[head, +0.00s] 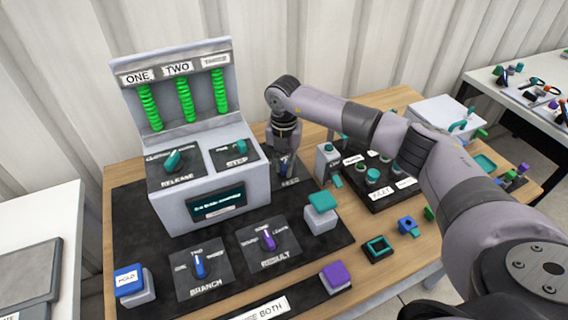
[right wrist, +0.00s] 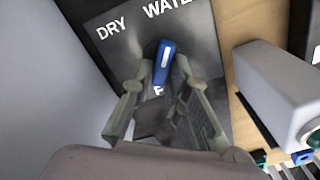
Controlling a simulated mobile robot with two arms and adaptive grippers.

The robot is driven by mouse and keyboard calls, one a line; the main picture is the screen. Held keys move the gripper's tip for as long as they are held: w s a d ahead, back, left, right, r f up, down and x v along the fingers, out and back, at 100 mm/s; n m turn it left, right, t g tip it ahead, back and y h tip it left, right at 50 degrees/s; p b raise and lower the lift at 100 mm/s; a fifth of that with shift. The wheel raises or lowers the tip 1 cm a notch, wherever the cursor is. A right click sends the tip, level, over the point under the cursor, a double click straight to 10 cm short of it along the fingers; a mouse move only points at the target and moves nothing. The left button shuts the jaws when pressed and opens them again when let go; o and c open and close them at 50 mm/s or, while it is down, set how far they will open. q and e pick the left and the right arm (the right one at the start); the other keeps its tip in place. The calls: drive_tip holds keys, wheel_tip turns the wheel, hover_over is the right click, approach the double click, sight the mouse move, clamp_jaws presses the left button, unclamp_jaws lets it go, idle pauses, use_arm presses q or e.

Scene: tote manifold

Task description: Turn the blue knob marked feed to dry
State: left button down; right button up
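The blue feed knob (right wrist: 165,64) sits on a dark plate (right wrist: 205,60) in the right wrist view. Its white mark points up the picture, toward the word WATER, which is cut off by the frame edge; DRY is printed to the left. My right gripper (right wrist: 157,82) is open, its two fingers apart on either side of the knob's near end; I cannot tell whether they touch it. In the head view my right gripper (head: 286,162) points down over the plate beside the grey console, and hides most of the knob. My left gripper is not in view.
The grey console (head: 255,185) stands close left of my right gripper. A grey block with a teal button (head: 327,160) stands close right. Other knobs, branch (head: 199,266) and result (head: 268,238), lie nearer the front. A dark button panel (head: 376,200) is farther right.

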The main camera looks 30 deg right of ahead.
clamp_jaws()
drive_tip(key=shift+n, duration=0.3)
drive_tip(key=n+b, duration=0.1)
drive_tip(key=n, duration=0.1)
drive_tip(key=shift+d+n+b, duration=0.1)
drive_tip(key=shift+n+b, duration=0.2)
drive_tip(key=n, duration=0.1)
drive_tip(key=n+b, duration=0.1)
drive_tip(key=n, duration=0.1)
drive_tip(key=shift+d+n, duration=0.2)
drive_tip(key=shift+n, duration=0.1)
drive_tip(key=n+b, duration=0.1)
drive_tip(key=n, duration=0.2)
drive_tip(key=shift+d+n+b, duration=0.1)
drive_tip(key=shift+n+b, duration=0.2)
drive_tip(key=shift+b, duration=0.05)
drive_tip(key=shift+d+n+b, duration=0.15)
drive_tip(key=shift+n+b, duration=0.4)
drive_tip(key=shift+n, duration=1.15)
drive_tip(key=shift+o, duration=2.4)
unclamp_jaws()
